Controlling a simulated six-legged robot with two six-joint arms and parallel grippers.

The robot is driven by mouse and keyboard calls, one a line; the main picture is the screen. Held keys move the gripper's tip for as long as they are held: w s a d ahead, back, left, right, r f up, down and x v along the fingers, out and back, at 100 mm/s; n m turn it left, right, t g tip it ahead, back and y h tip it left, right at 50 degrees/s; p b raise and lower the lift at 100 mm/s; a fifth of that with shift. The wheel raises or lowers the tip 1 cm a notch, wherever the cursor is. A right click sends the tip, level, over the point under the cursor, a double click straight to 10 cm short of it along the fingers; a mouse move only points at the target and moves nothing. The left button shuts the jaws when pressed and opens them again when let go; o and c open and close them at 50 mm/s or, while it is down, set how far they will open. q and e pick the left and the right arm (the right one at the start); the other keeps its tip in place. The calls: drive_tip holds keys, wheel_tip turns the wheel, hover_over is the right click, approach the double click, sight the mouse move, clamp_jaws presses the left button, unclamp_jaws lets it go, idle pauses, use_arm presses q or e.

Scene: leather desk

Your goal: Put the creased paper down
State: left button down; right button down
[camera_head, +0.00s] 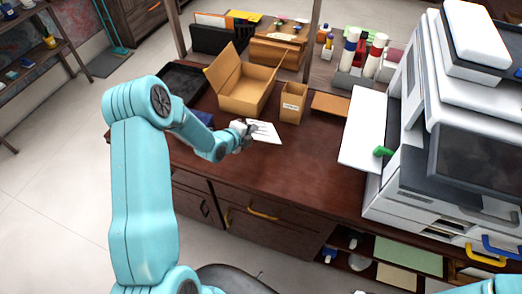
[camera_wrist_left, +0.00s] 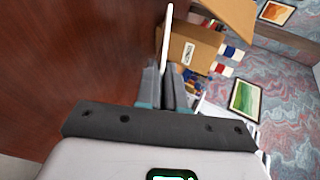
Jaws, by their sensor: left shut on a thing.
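The creased paper (camera_head: 264,131) is a small white sheet above the brown desk (camera_head: 240,178) near its left part. My left gripper (camera_head: 247,130) comes in from the left and is shut on the paper's near-left edge. In the left wrist view the paper (camera_wrist_left: 166,42) shows nearly edge-on as a thin white strip standing up between the fingers of the gripper (camera_wrist_left: 167,88). I cannot tell how far the paper is from the desk surface. My right gripper is not in view.
An open cardboard box (camera_head: 243,98) stands behind the paper, with a small labelled box (camera_head: 293,103) to its right. A flat brown piece (camera_head: 331,104) lies beyond. A large white printer (camera_head: 425,150) fills the right side. The front middle of the desk is clear.

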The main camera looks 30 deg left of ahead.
use_arm(q)
wheel_tip(320, 180, down, 4)
drive_tip(key=b, duration=0.2)
drive_tip(key=shift+s+b, duration=0.1)
drive_tip(key=shift+b, duration=0.25)
drive_tip(key=shift+f+b, duration=0.45)
drive_tip(key=shift+r, duration=0.1)
drive_tip(key=c, duration=1.4)
unclamp_jaws()
